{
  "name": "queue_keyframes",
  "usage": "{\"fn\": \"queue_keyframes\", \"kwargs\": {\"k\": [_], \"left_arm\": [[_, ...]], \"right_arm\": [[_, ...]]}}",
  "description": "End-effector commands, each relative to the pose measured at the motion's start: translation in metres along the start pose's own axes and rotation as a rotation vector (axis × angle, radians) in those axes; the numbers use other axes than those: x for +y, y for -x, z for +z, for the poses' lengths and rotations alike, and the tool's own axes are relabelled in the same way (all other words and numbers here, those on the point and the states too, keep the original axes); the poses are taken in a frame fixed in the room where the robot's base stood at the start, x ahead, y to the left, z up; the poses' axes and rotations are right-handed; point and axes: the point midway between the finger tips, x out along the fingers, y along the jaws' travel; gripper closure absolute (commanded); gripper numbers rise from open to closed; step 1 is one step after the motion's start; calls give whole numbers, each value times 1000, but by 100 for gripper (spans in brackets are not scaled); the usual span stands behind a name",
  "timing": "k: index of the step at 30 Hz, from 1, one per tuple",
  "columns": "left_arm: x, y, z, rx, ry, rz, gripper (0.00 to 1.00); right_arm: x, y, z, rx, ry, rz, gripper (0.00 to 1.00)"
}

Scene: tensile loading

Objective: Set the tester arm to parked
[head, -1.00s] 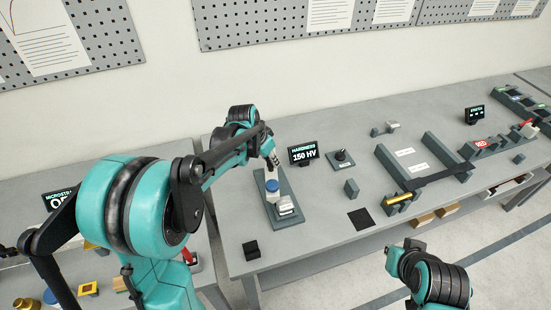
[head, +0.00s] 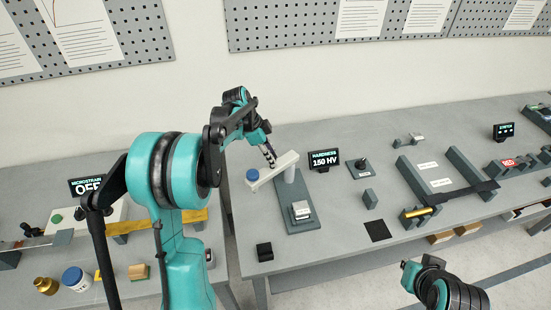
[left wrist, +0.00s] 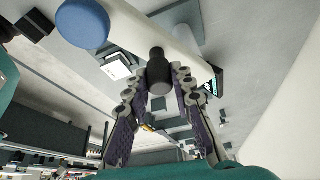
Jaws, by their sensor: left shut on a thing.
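The tester arm (head: 278,170) is a white beam on a post, with a blue round end (head: 252,175) at its left tip. It points left, with the blue end out beyond the side of its grey base plate (head: 288,190). My left gripper (head: 270,158) is at the beam from above and behind. In the left wrist view, my left gripper (left wrist: 158,84) has its fingers around a dark upright handle (left wrist: 158,66) on the white beam (left wrist: 150,30). The blue end also shows there (left wrist: 82,23). My right gripper is not visible; only part of my right arm shows.
A white-topped block (head: 300,209) sits on the base plate's front. Right of the tester are a hardness display (head: 324,160) reading 150 HV and a small joystick-like stand (head: 364,168). A small black block (head: 264,251) lies near the table's front edge.

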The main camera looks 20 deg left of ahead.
Motion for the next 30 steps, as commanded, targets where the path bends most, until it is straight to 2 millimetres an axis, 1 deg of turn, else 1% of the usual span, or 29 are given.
{"fn": "queue_keyframes", "kwargs": {"k": [1, 6, 24, 25, 26, 27, 30], "left_arm": [[-4, 2, 1, 1, 3, -7, 100], [-9, 3, 4, 2, 4, -7, 100], [-11, 3, 4, 3, 4, -8, 100], [-11, 3, 4, 3, 4, -8, 69], [-11, 3, 4, 3, 3, -7, 61], [-11, 3, 4, 3, 3, -7, 56], [-10, 3, 4, 2, 3, -6, 56]], "right_arm": [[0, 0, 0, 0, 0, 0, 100], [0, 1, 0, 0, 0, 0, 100], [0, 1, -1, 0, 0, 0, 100], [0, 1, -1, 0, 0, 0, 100], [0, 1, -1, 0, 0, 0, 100], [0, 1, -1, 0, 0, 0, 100], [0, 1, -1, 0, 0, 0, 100]]}}
